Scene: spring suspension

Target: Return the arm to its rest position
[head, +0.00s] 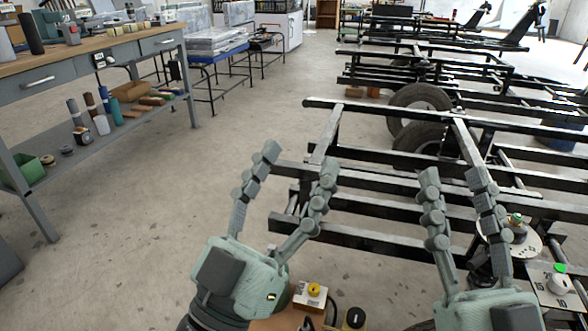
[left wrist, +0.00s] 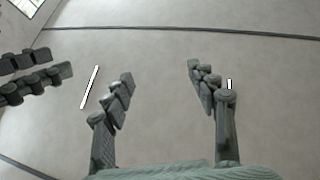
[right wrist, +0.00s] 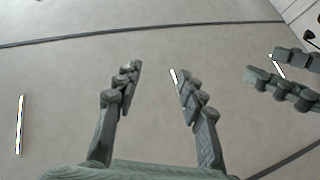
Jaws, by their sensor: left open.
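My left gripper (head: 298,162) is raised in front of me in the head view, its fingers pointing up and spread apart. It is open and nothing shows between its fingers. My right gripper (head: 453,177) is raised at the right, its fingers also spread and empty. The two grippers are apart from each other. In the left wrist view the left fingers (left wrist: 160,85) stand apart against a plain grey surface. In the right wrist view the right fingers (right wrist: 157,85) look the same. Fingers of the other hand show at the edge of each wrist view.
Black metal frames (head: 375,235) with wheels (head: 418,100) fill the right side behind the grippers. A workbench (head: 95,42) with bottles and tools stands at the left. Small items, including a yellow-topped one (head: 313,291), lie low in front. Concrete floor (head: 150,200) is clear at centre left.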

